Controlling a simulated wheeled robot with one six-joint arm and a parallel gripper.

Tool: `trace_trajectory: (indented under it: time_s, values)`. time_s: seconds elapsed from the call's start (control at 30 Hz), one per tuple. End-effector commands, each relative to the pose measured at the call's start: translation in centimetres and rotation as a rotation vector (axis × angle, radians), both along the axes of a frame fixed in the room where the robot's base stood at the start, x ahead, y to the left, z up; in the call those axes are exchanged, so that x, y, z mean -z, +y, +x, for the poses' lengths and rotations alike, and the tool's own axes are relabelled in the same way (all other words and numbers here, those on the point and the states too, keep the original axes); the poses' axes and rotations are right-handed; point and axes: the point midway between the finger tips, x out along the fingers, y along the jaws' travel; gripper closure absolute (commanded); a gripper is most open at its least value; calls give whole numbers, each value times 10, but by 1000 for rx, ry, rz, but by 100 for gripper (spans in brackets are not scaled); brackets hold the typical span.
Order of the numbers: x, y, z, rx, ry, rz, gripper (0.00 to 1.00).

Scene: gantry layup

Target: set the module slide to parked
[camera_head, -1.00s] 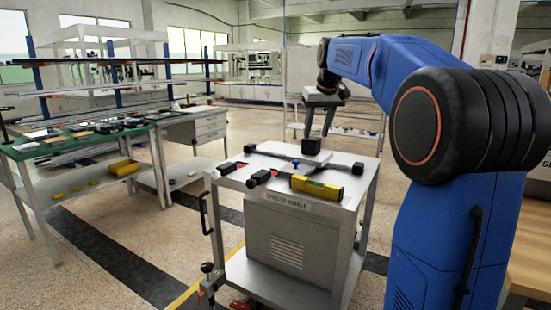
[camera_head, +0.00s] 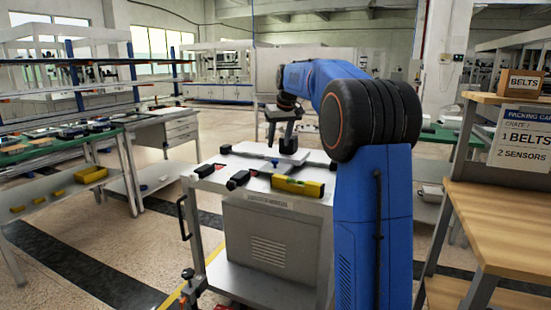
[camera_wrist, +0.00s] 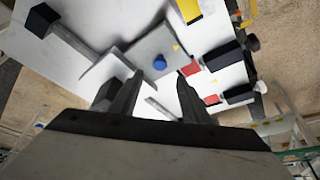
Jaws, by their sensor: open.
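The cart's white top (camera_head: 225,160) carries a grey plate with a blue knob (camera_head: 275,162); both also show in the wrist view, with the blue knob (camera_wrist: 160,62) ahead of the fingers. Dark rails with black blocks lie around the plate. I cannot tell which part is the module slide. My gripper (camera_head: 280,138) points down above the back of the cart top, close to a black block (camera_head: 288,146). In the wrist view my gripper (camera_wrist: 158,98) has its two fingers apart with nothing held between them. The black block (camera_wrist: 104,95) is partly hidden by the left finger; contact is unclear.
A yellow level (camera_head: 298,187) lies at the cart's front right. Black end blocks (camera_head: 238,179) and red marks (camera_wrist: 190,69) are at the left side. A green-topped bench (camera_head: 60,148) stands left, a wooden packing bench (camera_head: 510,215) right. Floor is clear between bench and cart.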

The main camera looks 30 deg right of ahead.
Motion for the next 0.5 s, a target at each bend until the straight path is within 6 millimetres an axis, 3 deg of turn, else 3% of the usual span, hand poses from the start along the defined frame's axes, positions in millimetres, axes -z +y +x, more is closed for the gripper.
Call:
trace_trajectory:
  time_s: [0.3, 0.5]
  values:
    - [52, -2, 21, 0, 2, 0, 57]
    - [73, -4, 30, 0, 1, 0, 57]
